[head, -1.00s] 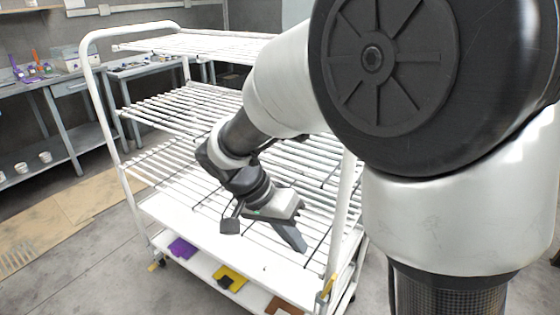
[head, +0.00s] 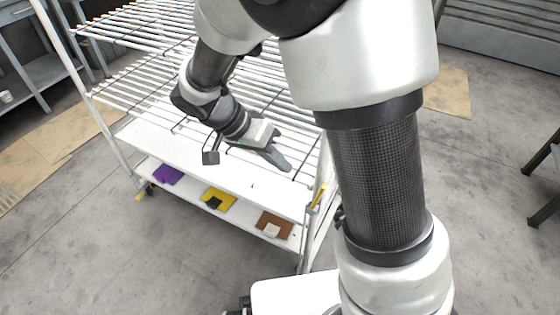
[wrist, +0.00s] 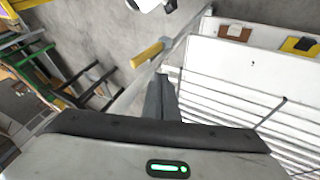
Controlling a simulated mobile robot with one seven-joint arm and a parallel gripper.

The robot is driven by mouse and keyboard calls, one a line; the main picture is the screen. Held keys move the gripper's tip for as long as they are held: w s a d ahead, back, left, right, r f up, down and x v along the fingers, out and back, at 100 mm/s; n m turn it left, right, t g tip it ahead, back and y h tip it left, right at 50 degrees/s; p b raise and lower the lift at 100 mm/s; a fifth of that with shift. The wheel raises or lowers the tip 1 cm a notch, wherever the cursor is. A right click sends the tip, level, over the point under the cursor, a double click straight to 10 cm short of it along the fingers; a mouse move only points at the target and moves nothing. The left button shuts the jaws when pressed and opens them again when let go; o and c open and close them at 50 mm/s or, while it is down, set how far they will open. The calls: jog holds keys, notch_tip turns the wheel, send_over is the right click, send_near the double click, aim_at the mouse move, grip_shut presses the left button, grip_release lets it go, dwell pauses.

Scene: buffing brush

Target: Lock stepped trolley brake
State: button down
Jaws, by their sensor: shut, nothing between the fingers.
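The white stepped trolley (head: 195,156) stands in front of me, with wire shelves above and solid shelves low down. A yellow lever (head: 318,194) sits on its near right post; a yellow bar (wrist: 147,54) also shows beside a rail in the wrist view. Another small yellow piece (head: 140,196) is by the left caster. I cannot tell whether either is locked. My gripper (head: 282,162) is shut and empty over the trolley's lower shelves, up and left of the right yellow lever and apart from it. Its dark fingers (wrist: 162,97) show in the wrist view.
Purple (head: 167,174), yellow (head: 218,200) and brown (head: 274,224) pads lie on the bottom shelf. Grey workbenches (head: 28,65) stand at the left. Dark legs of another stand (head: 545,190) are at the far right. Concrete floor is open at lower left and right.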

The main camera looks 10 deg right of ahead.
jog(key=s+d+f+b, duration=0.1)
jog(key=s+d+f, duration=0.1)
jog(key=d+f, duration=0.3)
jog(key=shift+d+f+b, duration=0.3)
jog(key=shift+d+f, duration=0.1)
jog(key=shift+d, duration=0.4)
jog(key=shift+d, duration=0.15)
